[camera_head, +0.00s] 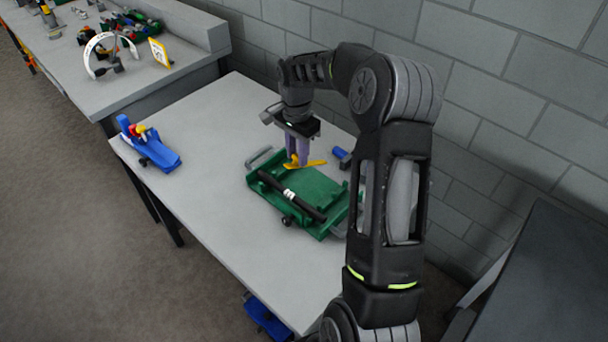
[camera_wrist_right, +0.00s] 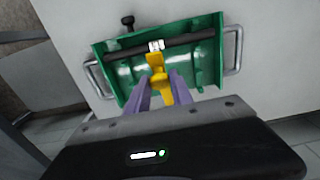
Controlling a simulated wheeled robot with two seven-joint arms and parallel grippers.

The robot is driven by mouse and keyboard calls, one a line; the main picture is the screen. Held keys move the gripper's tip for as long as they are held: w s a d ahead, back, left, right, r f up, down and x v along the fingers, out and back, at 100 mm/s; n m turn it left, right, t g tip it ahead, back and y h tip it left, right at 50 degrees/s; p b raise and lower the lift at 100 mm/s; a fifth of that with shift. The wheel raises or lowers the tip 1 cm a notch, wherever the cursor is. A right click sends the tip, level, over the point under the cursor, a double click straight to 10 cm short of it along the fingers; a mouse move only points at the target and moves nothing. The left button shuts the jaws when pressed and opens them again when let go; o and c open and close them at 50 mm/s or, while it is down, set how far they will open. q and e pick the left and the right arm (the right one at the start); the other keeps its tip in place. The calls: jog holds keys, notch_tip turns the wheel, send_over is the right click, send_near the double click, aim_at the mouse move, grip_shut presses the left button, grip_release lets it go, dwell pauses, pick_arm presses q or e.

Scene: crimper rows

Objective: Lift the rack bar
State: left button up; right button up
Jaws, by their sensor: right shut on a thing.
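A dark bar (camera_head: 305,207) lies slantwise across a green tray (camera_head: 322,188) on the light table, with a white band (camera_head: 289,193) near its middle. I take this bar as the rack bar. In the right wrist view the bar (camera_wrist_right: 192,38) spans the tray's far side. My right gripper (camera_head: 298,160) points down at the tray's back part, its purple fingers shut on a yellow piece (camera_head: 313,163). In the wrist view the yellow piece (camera_wrist_right: 158,84) reaches toward the white band; I cannot tell whether they touch. My left gripper is out of view.
A blue holder (camera_head: 155,151) with red and yellow parts stands at the table's left. A blue object (camera_head: 341,154) lies behind the tray. Metal handles (camera_wrist_right: 232,50) stick out at the tray's ends. A grey block wall stands behind. The table between holder and tray is clear.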

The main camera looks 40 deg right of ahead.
jog(key=d+r+p, duration=0.4)
jog(key=d, duration=0.3)
jog(key=shift+w+d+r, duration=0.35)
jog(key=shift+w, duration=0.05)
dwell(0.4)
jog(key=d, duration=0.7)
jog(key=shift+w+f, duration=0.15)
jog(key=shift+w, duration=0.1)
jog(key=shift+w+d, duration=0.15)
jog(key=shift+d, duration=1.15)
